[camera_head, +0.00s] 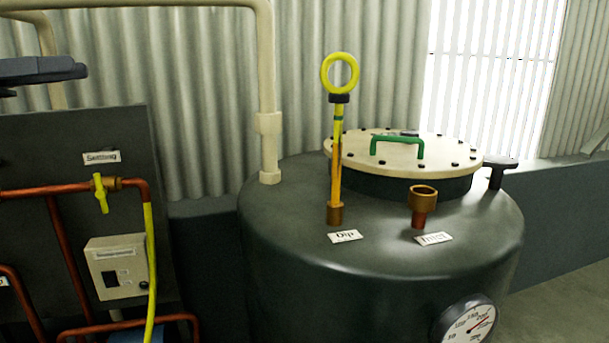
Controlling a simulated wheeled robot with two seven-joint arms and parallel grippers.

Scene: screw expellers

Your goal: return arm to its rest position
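My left gripper (42,71) shows as a dark grey shape at the upper left edge, in front of the ribbed wall and above the dark panel. Only part of it is in view, and I cannot tell whether its fingers are open or shut. I see nothing held in it. It is well apart from the tank and the yellow dipstick. My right gripper does not show clearly anywhere in the view.
A dark tank (380,265) stands in the middle, with a bolted lid (435,163), an upright yellow-ringed dipstick (337,165), a brass inlet (422,200) and a gauge (466,322). A panel with copper pipes (60,190) stands left. A cream pipe (268,90) rises behind.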

